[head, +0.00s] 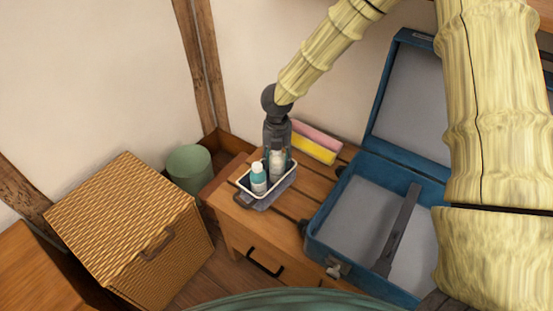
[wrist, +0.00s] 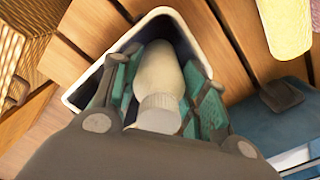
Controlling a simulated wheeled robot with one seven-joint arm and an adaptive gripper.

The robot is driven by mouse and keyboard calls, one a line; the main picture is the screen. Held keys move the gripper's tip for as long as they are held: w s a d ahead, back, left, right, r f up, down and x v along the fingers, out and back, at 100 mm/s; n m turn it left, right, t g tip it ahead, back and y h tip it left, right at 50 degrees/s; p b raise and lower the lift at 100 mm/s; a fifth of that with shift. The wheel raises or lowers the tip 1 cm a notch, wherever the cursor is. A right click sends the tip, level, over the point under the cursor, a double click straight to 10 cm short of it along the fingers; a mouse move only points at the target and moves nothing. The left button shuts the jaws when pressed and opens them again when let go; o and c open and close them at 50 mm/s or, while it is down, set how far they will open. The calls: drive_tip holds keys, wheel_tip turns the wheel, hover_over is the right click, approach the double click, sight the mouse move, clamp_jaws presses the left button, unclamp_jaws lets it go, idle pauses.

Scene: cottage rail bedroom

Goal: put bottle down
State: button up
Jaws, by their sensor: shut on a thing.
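My gripper (head: 278,154) is shut on a pale bottle with a ribbed cap (wrist: 160,82), whose body sits between the two teal-padded fingers in the wrist view (wrist: 160,105). In the head view the bottle (head: 276,166) is upright at a small white-rimmed tray (head: 262,205), over its back part. I cannot tell whether its base touches the tray floor. The tray rim also shows in the wrist view (wrist: 81,84).
The tray is on a slatted wooden cabinet top (head: 235,215). An open blue suitcase (head: 318,235) lies to the right. Pink and yellow blocks (head: 314,147) lie behind. A wicker box (head: 125,215) and green bin (head: 188,165) stand left.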

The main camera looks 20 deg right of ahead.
idle(0.3)
drive_tip(key=o, duration=1.2)
wheel_tip(320, 180, up, 12)
drive_tip(key=shift+r+p, duration=0.1)
drive_tip(key=shift+p, duration=0.9)
